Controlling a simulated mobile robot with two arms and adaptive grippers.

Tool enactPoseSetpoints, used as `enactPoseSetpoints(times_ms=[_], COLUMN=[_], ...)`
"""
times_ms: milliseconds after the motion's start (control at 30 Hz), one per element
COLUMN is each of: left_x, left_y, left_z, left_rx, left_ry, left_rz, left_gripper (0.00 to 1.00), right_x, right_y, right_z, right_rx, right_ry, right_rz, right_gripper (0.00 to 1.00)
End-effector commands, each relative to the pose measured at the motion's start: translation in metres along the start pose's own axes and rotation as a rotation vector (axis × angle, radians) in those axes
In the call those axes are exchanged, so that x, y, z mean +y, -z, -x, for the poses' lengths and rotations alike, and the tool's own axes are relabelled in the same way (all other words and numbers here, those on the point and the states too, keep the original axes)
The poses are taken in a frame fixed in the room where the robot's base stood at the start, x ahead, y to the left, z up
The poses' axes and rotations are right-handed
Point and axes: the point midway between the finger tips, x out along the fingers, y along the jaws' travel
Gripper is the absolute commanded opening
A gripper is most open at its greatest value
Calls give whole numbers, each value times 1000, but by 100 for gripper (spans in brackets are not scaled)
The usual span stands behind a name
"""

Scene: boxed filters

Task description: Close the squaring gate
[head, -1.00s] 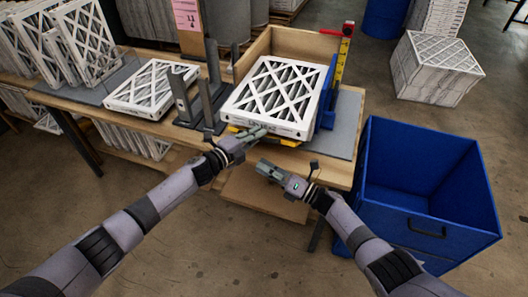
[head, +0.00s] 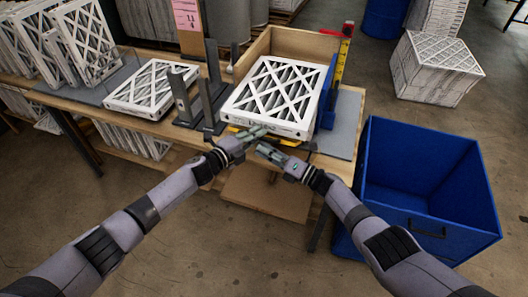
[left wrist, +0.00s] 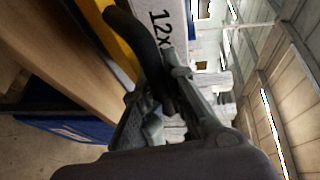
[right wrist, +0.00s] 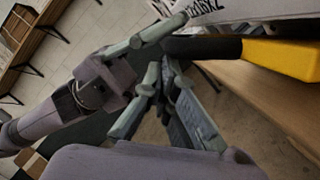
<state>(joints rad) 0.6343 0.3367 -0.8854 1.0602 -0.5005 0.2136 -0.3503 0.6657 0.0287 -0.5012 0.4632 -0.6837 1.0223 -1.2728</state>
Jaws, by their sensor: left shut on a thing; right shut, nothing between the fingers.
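The squaring gate appears to be the yellow bar (head: 290,143) with a black handle, low at the table's front edge under a white framed filter (head: 272,98). The bar also shows in the right wrist view (right wrist: 285,58), with its black handle (right wrist: 205,47). My left gripper (head: 263,131) is shut on the black handle, which also shows in the left wrist view (left wrist: 143,38). My right gripper (head: 261,148) is shut and empty, just below and in front of the left one. In the head view the grippers hide part of the bar.
A wooden-walled jig with a blue side plate (head: 327,96) surrounds the filter. Dark upright posts (head: 205,103) stand left of it, beside another filter (head: 150,88). A large blue bin (head: 440,205) stands right of the table. Open floor lies in front.

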Motion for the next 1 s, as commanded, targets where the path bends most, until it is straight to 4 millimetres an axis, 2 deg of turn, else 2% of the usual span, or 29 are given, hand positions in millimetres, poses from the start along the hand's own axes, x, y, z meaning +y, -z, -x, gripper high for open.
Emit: enactPoseSetpoints(times_ms=[133, 467, 500, 700, 800, 1000], left_x=[-1, 3, 3, 4, 4, 2], left_y=[0, 1, 1, 0, 0, 0], left_z=[0, 1, 1, 1, 1, 1], left_rx=[-1, 1, 1, 1, 0, 0], left_ry=[1, -4, -5, -6, -6, -3], left_rz=[-1, 0, 0, 0, 0, 0], left_gripper=[0, 0, 14, 28, 33, 33], right_x=[4, 4, 4, 5, 5, 4], right_y=[-8, -14, -15, -15, -14, -12], right_z=[-2, -2, -2, -2, -2, -2], right_rx=[-5, -14, -15, -14, -13, -9], right_ry=[11, 16, 16, 14, 14, 14], right_rz=[-51, -64, -64, -63, -63, -64], right_gripper=[0, 0, 0, 0, 0, 0])
